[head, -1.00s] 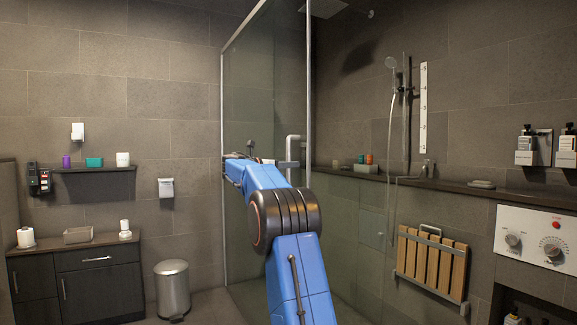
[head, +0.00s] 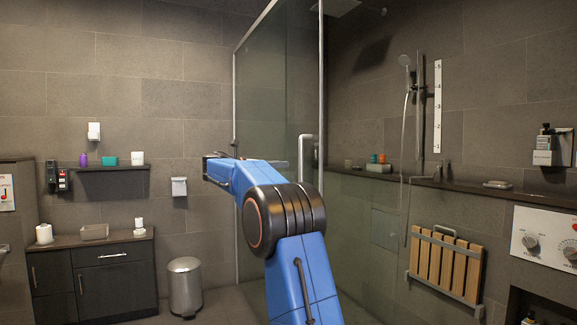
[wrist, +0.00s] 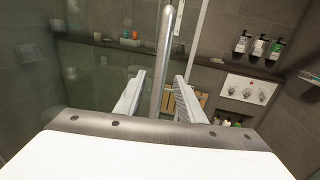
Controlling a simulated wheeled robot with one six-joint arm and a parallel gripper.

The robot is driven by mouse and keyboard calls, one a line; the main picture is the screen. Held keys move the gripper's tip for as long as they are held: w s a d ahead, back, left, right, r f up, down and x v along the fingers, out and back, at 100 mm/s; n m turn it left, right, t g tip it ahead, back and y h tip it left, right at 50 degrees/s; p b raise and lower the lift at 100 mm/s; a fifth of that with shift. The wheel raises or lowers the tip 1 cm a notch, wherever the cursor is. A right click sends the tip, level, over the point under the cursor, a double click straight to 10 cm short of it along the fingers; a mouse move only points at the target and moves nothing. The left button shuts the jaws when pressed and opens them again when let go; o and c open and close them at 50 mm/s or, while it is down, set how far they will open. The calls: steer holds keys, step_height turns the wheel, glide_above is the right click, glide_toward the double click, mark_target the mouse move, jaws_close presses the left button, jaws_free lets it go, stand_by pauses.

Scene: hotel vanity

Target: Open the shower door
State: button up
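The shower door (head: 278,110) is a tall clear glass panel with a metal edge on its right, and it looks closed, though I cannot be sure. Its handle (head: 303,150) is a vertical metal bar near that edge. In the wrist view the handle (wrist: 166,60) runs down between the two fingers of my gripper (wrist: 158,98). The fingers stand apart with a gap visible on each side of the bar, so the gripper is open. In the head view my blue arm and the bar partly hide the gripper, beside the handle.
A wooden folding seat (head: 445,265) hangs on the right wall below a ledge (head: 460,188). A control panel (head: 545,237) is at far right. A dark cabinet (head: 110,280) and a metal bin (head: 184,287) stand at left. Floor between bin and glass is clear.

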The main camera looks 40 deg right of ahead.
steer(key=shift+w+a, duration=0.15)
steer(key=shift+a, duration=2.55)
